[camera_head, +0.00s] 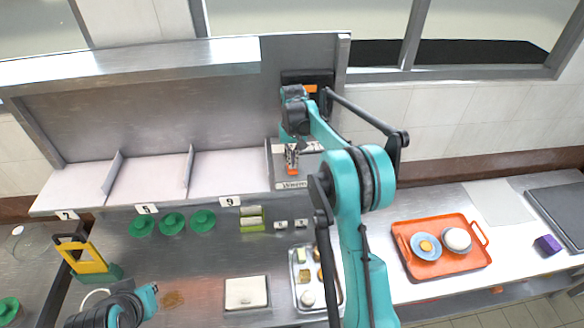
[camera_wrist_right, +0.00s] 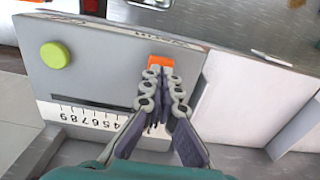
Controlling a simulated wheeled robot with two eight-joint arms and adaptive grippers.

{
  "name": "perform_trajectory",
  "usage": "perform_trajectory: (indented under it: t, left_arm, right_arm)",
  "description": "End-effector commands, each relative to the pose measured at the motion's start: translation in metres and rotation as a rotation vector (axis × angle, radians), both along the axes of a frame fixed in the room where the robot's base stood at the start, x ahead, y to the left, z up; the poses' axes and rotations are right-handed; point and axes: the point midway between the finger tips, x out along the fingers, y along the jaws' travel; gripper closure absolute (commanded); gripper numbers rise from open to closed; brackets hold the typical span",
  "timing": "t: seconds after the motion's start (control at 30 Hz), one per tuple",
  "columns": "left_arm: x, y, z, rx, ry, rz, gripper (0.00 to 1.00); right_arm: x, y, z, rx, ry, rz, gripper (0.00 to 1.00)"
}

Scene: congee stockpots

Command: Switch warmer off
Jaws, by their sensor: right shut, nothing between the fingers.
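The warmer (camera_head: 275,165) is a grey box at the right end of the metal shelf, with a label on its lower front edge. In the right wrist view its grey front panel (camera_wrist_right: 105,65) carries a round green button (camera_wrist_right: 55,54), a numbered scale (camera_wrist_right: 88,115) and an orange piece (camera_wrist_right: 160,61). My right gripper (camera_wrist_right: 161,78) is shut and empty, its fingertips right at the orange piece; I cannot tell whether they touch. It also shows in front of the warmer in the head view (camera_head: 291,157). The left gripper is not clearly visible.
Several green round pieces (camera_head: 172,223) lie on the counter below the shelf. A metal tray (camera_head: 297,262) with small items stands beneath my right arm. An orange tray (camera_head: 407,231) holds two dishes at right. A yellow-and-black object (camera_head: 92,263) stands at left.

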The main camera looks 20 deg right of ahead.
Motion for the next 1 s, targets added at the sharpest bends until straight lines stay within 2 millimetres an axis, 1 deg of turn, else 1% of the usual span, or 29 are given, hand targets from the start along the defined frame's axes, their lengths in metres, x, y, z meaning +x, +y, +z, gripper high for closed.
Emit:
perform_trajectory:
  t: [0.47,1.0]
  left_arm:
    - [0.0,0.0,-0.0007,0.0,0.0,0.0,1.0]
    - [0.0,0.0,-0.0069,0.0,0.0,0.0,1.0]
  right_arm:
    - [0.0,0.0,-0.0009,0.0,0.0,0.0,1.0]
    - [0.0,0.0,-0.0091,0.0,0.0,0.0,1.0]
